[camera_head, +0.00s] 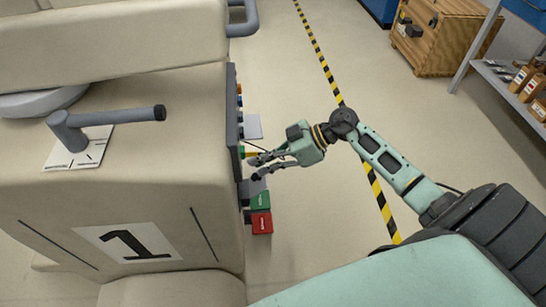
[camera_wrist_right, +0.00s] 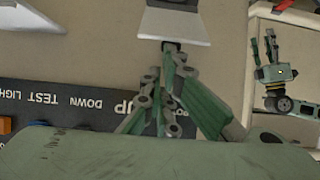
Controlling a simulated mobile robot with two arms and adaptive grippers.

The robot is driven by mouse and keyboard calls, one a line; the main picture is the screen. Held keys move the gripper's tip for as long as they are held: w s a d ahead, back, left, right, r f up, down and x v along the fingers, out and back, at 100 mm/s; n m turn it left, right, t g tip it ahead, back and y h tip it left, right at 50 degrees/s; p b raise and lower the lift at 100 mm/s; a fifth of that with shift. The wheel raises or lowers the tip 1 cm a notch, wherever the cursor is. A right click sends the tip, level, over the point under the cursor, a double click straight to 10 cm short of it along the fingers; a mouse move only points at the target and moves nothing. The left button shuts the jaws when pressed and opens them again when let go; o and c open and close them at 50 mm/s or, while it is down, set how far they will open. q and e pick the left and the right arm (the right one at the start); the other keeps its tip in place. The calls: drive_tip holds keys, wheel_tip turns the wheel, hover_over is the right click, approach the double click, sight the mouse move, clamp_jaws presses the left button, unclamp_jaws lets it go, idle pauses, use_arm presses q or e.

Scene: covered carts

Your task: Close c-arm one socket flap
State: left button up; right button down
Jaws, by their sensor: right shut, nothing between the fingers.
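The beige covered unit marked 1 (camera_head: 130,240) stands on the left, with a dark control panel (camera_head: 232,120) on its right side. Two grey flaps stick out from the panel: an upper one (camera_head: 253,127) and a lower one (camera_head: 254,187) beside my right gripper (camera_head: 255,168). My right gripper is shut and empty. In the right wrist view its fingers point at the lower edge of a pale flap (camera_wrist_right: 175,27); whether they touch it I cannot tell.
A green box (camera_head: 260,200) and a red box (camera_head: 262,223) sit below the lower flap. The panel lettering (camera_wrist_right: 75,103) reads upside down in the wrist view.

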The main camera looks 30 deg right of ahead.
use_arm(q)
drive_tip(key=shift+r, duration=0.1)
use_arm(e)
drive_tip(key=shift+a, duration=0.1)
drive_tip(key=shift+f, duration=0.1)
drive_tip(key=shift+s+d+f+y, duration=0.1)
drive_tip(key=shift+d+y, duration=0.2)
use_arm(q)
drive_tip(key=shift+r, duration=0.1)
use_arm(e)
drive_tip(key=shift+d, duration=0.1)
